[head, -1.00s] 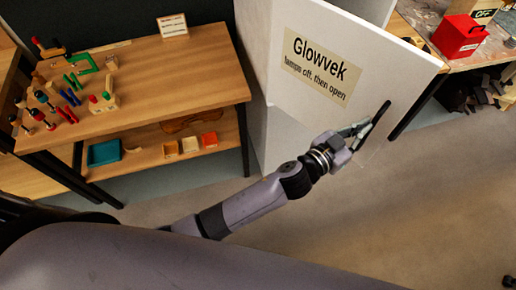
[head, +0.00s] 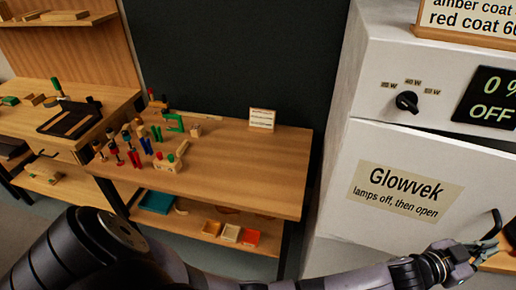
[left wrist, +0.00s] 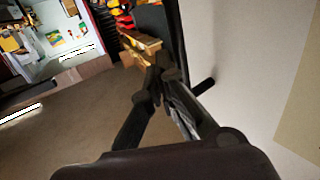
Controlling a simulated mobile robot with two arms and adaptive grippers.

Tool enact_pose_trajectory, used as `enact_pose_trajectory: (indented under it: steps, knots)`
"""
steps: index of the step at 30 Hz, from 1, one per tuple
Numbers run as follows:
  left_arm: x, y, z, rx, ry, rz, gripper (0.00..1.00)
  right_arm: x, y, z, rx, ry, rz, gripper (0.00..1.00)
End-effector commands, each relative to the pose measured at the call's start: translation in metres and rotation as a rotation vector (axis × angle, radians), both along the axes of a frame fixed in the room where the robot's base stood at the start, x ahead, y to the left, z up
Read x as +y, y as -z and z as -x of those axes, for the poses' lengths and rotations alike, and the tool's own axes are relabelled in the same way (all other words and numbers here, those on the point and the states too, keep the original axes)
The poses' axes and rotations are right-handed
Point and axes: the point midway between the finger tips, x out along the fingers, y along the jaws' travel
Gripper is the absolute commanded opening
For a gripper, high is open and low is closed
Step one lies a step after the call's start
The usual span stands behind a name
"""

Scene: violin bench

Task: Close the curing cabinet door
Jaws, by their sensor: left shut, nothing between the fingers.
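The white curing cabinet (head: 388,58) stands at the right of the head view. Its door (head: 335,205) carries a "Glowvek, lamps off, then open" label and stands ajar; a dark wedge-shaped gap shows along its top edge, wider toward the right. The black door handle (head: 496,224) is near the door's right side. My left gripper (head: 488,250) is at the handle's lower part, its fingers shut with nothing held. My right gripper is not in view.
Above the door are a knob (head: 407,101) and a display reading "0 % OFF" (head: 492,98). A wooden bench (head: 240,165) with clamps and small tools stands left of the cabinet. Open floor (left wrist: 75,125) shows in the left wrist view.

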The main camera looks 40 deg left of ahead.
Motion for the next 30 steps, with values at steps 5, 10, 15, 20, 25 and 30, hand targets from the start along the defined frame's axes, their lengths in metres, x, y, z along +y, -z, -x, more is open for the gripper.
enact_pose_trajectory:
  steps: [5, 10, 15, 20, 25, 30]
  knots:
    - [0.007, 0.003, -0.038, -0.002, -0.001, -0.003, 0.00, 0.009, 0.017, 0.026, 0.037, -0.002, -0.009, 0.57]
    - [0.011, 0.002, -0.059, -0.001, 0.000, -0.003, 0.00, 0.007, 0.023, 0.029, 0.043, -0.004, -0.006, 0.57]
    - [0.014, 0.001, -0.069, 0.000, 0.000, -0.001, 0.00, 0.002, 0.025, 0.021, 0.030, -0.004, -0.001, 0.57]
    - [0.015, 0.001, -0.072, 0.001, 0.000, -0.001, 0.00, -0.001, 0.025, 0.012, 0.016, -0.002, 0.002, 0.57]
    - [0.016, 0.000, -0.072, 0.001, -0.001, -0.001, 0.00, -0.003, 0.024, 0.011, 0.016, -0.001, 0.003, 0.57]
    - [0.016, 0.000, -0.072, 0.000, -0.001, -0.001, 0.00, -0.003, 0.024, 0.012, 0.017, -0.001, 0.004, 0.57]
